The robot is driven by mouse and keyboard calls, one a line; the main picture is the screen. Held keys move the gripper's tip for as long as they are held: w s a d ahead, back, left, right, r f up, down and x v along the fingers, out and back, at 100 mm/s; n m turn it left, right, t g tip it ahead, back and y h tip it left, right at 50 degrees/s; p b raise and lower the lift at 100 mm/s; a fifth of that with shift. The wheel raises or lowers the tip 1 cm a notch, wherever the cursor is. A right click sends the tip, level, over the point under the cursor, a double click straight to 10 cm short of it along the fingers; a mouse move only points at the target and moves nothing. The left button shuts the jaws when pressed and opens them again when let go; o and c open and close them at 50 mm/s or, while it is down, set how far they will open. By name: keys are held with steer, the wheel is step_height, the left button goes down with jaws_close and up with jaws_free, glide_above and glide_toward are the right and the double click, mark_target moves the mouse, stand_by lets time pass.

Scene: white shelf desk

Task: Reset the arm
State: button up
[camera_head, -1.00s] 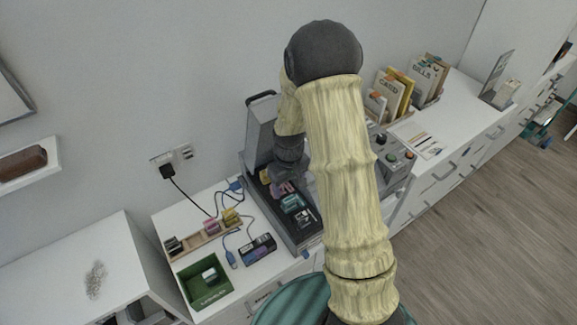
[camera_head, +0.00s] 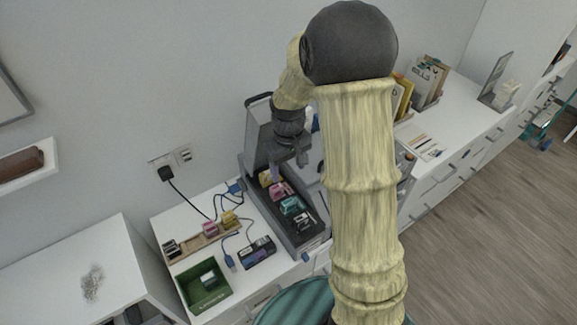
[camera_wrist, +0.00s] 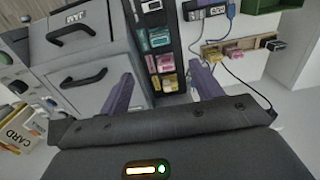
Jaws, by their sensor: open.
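My gripper (camera_head: 288,165) hangs above the dark grey tray (camera_head: 258,208) on the white desk, raised on my bent arm. In the wrist view its two purple fingers (camera_wrist: 162,80) are spread apart with nothing between them. The tray below holds a row of small coloured items, among them a pink one (camera_head: 280,191) and a teal one (camera_head: 291,206). The same row shows between and beyond the fingers in the wrist view, with a teal item (camera_wrist: 159,38) and a pink item (camera_wrist: 165,63). The fingers appear apart from these items.
A green bin (camera_head: 205,287), a wooden rack (camera_head: 190,246), a black device (camera_head: 257,252) and cables lie left of the tray. A grey drawer unit (camera_wrist: 88,62) stands close beside the gripper. Folders (camera_head: 428,78) stand on the right. Air above the left desk is clear.

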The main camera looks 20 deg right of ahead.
stand_by(0.5)
steer(key=s+r+m+t, duration=0.2)
steer(key=s+r+m, duration=0.1)
steer(key=s, duration=1.1)
steer(key=shift+s+r+m+t, duration=0.15)
steer(key=shift+r+m+t, duration=0.15)
steer(key=shift+r, duration=0.6)
